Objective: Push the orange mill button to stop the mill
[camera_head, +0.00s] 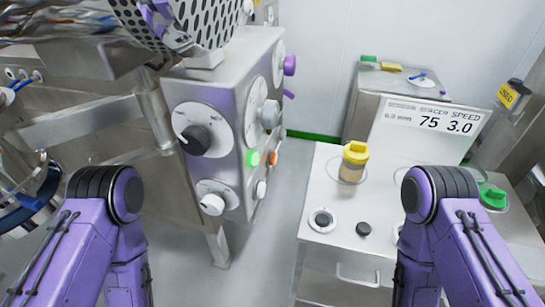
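The orange mill button (273,160) is a small round button low on the right-hand face of a steel control box (239,95) left of centre. A green button (253,158) sits just to its left. The orange button shows at a steep angle, and nothing of mine touches it or covers it. My two purple arms stand at the lower left and lower right. Their forearms bend down out of the frame, so neither gripper shows.
Black and white knobs stick out of the control box around the buttons. A perforated drum (200,22) hangs above it. Right of a floor gap stands a white-topped cabinet (325,190) with a yellow-capped jar (353,165). A display (432,122) reads 75 and 3.0.

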